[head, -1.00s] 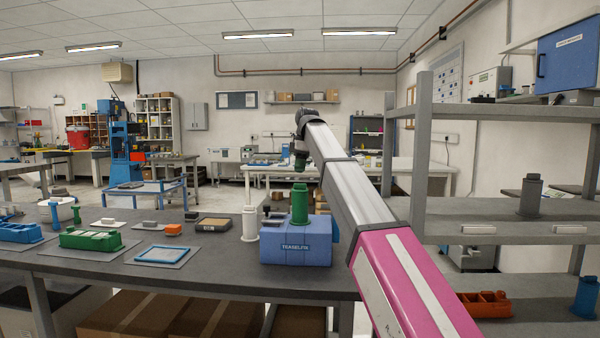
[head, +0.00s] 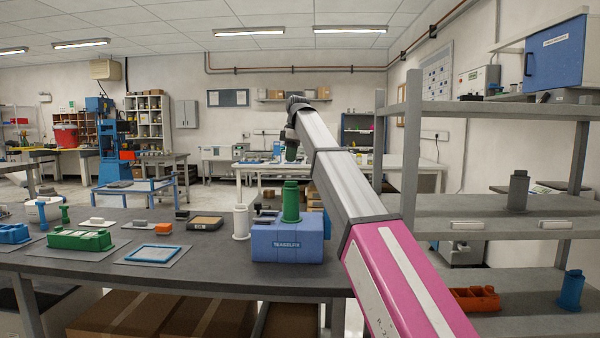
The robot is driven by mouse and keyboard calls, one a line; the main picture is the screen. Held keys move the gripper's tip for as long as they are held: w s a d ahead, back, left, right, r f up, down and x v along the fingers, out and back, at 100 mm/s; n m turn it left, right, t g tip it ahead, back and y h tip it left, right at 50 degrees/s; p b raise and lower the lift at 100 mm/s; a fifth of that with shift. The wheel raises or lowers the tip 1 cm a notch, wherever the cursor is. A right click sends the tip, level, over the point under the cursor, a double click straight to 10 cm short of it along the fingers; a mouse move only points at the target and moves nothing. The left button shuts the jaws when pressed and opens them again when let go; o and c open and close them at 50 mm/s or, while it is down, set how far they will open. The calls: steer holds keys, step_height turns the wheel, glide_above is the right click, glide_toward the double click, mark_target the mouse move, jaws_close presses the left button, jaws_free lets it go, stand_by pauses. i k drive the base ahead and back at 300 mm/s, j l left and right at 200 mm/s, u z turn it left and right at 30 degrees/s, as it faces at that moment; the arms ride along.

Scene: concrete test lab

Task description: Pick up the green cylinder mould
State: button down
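The green cylinder mould (head: 290,203) stands upright on top of a blue box (head: 275,243) at the right end of the dark bench. My arm reaches forward from the lower right, and its far end (head: 291,148) is beyond and above the mould in the picture. The mould looks untouched.
A white cylinder mould (head: 241,222) stands just left of the blue box. A green block-shaped mould (head: 80,239), a blue frame (head: 154,255) and small pieces lie on the bench (head: 200,264). Grey shelving (head: 411,150) stands close on the right, with a grey cylinder mould (head: 518,190).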

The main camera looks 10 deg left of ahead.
mark_target(291, 198)
steer(key=k, duration=1)
